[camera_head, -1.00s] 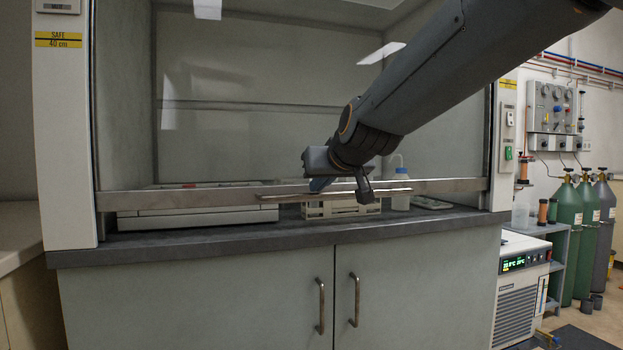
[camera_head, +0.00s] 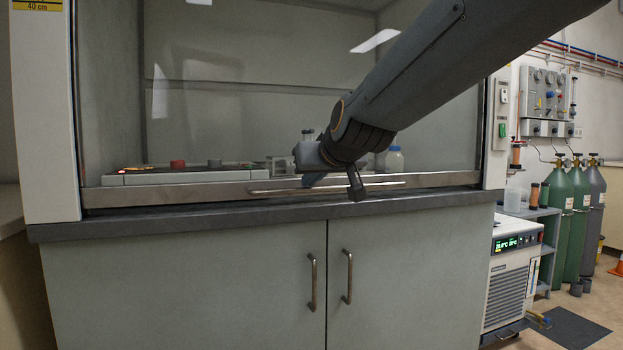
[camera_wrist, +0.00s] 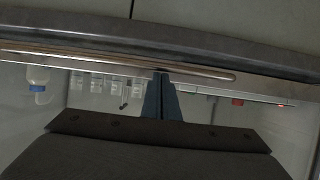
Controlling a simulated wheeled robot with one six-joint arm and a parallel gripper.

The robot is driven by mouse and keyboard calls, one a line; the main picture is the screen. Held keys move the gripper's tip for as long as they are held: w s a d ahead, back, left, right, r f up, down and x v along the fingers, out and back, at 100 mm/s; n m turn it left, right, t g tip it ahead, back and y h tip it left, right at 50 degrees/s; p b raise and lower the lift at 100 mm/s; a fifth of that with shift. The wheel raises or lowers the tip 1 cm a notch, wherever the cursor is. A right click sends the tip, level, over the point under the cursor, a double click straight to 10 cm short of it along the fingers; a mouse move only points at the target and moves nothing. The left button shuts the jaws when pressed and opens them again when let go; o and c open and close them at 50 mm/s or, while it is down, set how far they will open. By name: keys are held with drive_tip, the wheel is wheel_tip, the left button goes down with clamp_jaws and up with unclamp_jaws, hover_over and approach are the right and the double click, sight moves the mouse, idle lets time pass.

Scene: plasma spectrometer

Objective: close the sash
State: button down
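The fume hood sash is a clear pane with a metal bottom rail (camera_head: 225,191) that sits low, just above the front edge of the dark worktop (camera_head: 230,213). A long thin bar handle (camera_head: 385,186) runs along the rail. In the wrist view, which is upside down, the handle (camera_wrist: 205,74) crosses above my fingertips. My gripper (camera_head: 308,184) reaches down to the handle from above. Its two blue fingers (camera_wrist: 160,76) are together, side by side along the bar, with their tips at it. They do not appear to wrap it; exact contact is hard to tell.
Behind the glass are a white instrument (camera_head: 185,179) with red and dark knobs, a rack (camera_head: 280,165) and a blue-capped bottle (camera_head: 394,160). Cabinet doors with handles (camera_head: 347,277) are below. A chiller (camera_head: 513,270) and gas cylinders (camera_head: 557,215) stand at right.

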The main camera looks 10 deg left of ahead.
drive_tip(key=s+d+r+p, duration=0.4)
drive_tip(key=s+r+p, duration=0.1)
drive_tip(key=s+r, duration=0.25)
drive_tip(key=s+f+g+h, duration=0.1)
drive_tip(key=s+f+g, duration=0.3)
drive_tip(key=f, duration=0.7)
drive_tip(key=s+f+g+h, duration=0.1)
drive_tip(key=s+f+g, duration=0.1)
drive_tip(key=s+f, duration=0.65)
drive_tip(key=s+d+f+g+h, duration=0.2)
drive_tip(key=s+d+f+g, duration=0.15)
drive_tip(key=s+f, duration=0.5)
drive_tip(key=s+d+f+g+h, duration=0.2)
drive_tip(key=s+d+f, duration=0.3)
drive_tip(key=s+f, duration=0.3)
drive_tip(key=d+r+m+p, duration=0.5)
drive_tip(key=d+r+p, duration=1.2)
drive_tip(key=r+p, duration=0.4)
drive_tip(key=shift+s+d+m+p, duration=0.3)
drive_tip(key=shift+s+p, duration=0.05)
drive_tip(key=shift+p, duration=1.75)
drive_tip(key=shift+r, duration=0.1)
